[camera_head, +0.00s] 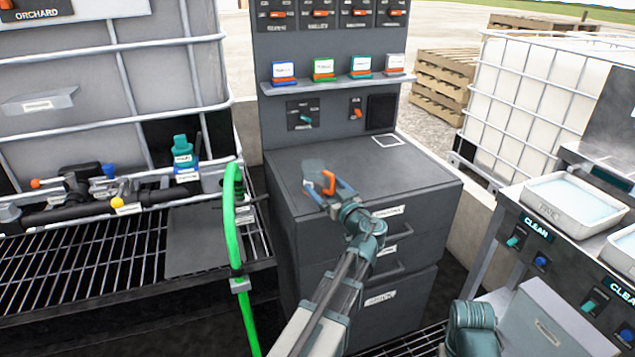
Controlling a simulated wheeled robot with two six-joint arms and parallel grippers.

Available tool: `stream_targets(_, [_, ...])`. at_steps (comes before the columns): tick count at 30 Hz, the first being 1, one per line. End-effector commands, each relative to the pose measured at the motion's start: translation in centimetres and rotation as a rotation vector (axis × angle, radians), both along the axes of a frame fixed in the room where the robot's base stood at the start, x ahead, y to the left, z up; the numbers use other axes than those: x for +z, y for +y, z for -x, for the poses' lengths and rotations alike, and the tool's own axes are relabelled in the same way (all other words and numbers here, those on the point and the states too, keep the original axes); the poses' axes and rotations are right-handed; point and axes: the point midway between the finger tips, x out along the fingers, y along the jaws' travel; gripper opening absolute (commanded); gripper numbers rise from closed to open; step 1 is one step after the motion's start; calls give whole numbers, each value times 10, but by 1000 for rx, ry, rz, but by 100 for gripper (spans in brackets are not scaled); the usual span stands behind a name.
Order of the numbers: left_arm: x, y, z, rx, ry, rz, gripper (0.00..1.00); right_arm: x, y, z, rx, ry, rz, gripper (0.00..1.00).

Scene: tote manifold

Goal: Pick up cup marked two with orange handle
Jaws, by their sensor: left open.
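A pale, see-through cup (312,166) stands on the dark grey cabinet top (420,165). Its orange handle (329,183) faces me; no number is readable on it. My left gripper (328,191) is open at the handle, with its fingers to either side of it. I cannot tell whether the fingers touch the handle. The gripper hides the lower part of the cup. My right gripper is out of view; only a teal part of my right arm shows at the bottom right.
Several small labelled blocks (323,69) stand on a shelf (335,83) behind the cabinet top. A green hose (231,225) rises left of the cabinet. White trays (576,203) sit on a bench at right. The cabinet top right of the cup is mostly clear.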

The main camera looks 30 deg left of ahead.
Motion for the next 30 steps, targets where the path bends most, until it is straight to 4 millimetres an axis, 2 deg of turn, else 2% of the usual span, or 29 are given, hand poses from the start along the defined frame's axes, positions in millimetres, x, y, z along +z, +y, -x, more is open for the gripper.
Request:
stream_targets(11, [0,10,-7,1,0,0,100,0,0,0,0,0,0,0])
stream_targets(21, [0,47,-31,2,0,0,100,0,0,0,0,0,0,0])
stream_targets(28, [0,48,-31,0,0,0,100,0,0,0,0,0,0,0])
stream_targets(30, [0,48,-31,0,0,0,87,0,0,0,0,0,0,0])
